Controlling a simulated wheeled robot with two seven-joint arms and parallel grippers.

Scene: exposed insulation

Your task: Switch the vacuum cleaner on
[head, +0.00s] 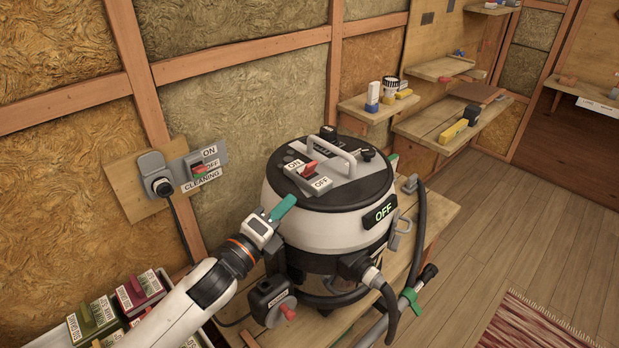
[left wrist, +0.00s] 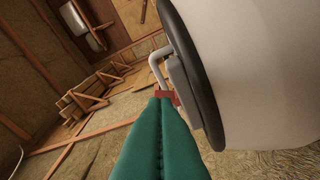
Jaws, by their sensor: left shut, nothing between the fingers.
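The vacuum cleaner (head: 325,225) is a white and black drum on a wooden bench, with a grey handle (head: 345,150) on its lid. A red rocker switch (head: 309,167) sits on the lid between ON and OFF labels. The front display (head: 384,212) reads OFF. My left gripper (head: 291,201) is shut and empty, its green fingers beside the drum's left side, below and left of the switch. In the left wrist view, the closed fingertips (left wrist: 160,98) overlap the red switch (left wrist: 172,97); contact cannot be told. My right gripper is not in view.
A wall panel (head: 203,166) with a red lever and a socket with a plug (head: 160,186) are at left. A tray of labelled boxes (head: 138,290) is at lower left. A hose (head: 418,245) hangs at the bench's right.

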